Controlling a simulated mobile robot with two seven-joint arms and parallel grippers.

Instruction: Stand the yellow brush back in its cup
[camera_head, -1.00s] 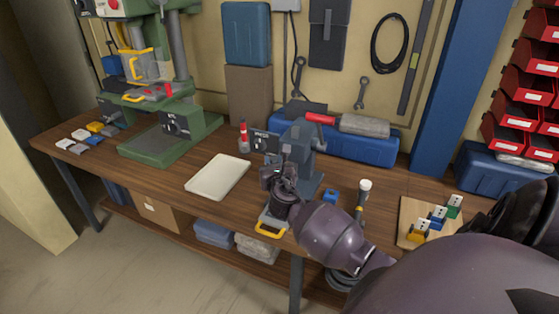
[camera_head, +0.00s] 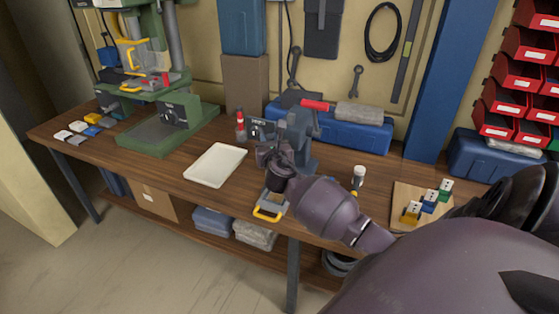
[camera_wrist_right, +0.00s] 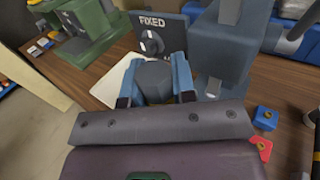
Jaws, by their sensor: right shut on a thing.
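My right gripper (camera_head: 272,158) is in front of the grey-blue vise (camera_head: 295,140). In the right wrist view, its two blue fingers (camera_wrist_right: 155,82) are shut on a grey block-like thing (camera_wrist_right: 154,76). I cannot tell whether this is part of the yellow brush; a trace of yellow shows beside it. A slim white and yellow thing (camera_head: 358,177) stands on the table right of my arm, too small to identify. I cannot make out the cup. My left gripper is not in view.
A grey item with a yellow loop (camera_head: 268,214) sits at the table's front edge below my gripper. A white tray (camera_head: 215,165) lies to the left. A board (camera_head: 408,196) with coloured blocks is on the right. A blue cube (camera_wrist_right: 265,117) and a red piece (camera_wrist_right: 260,150) lie nearby.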

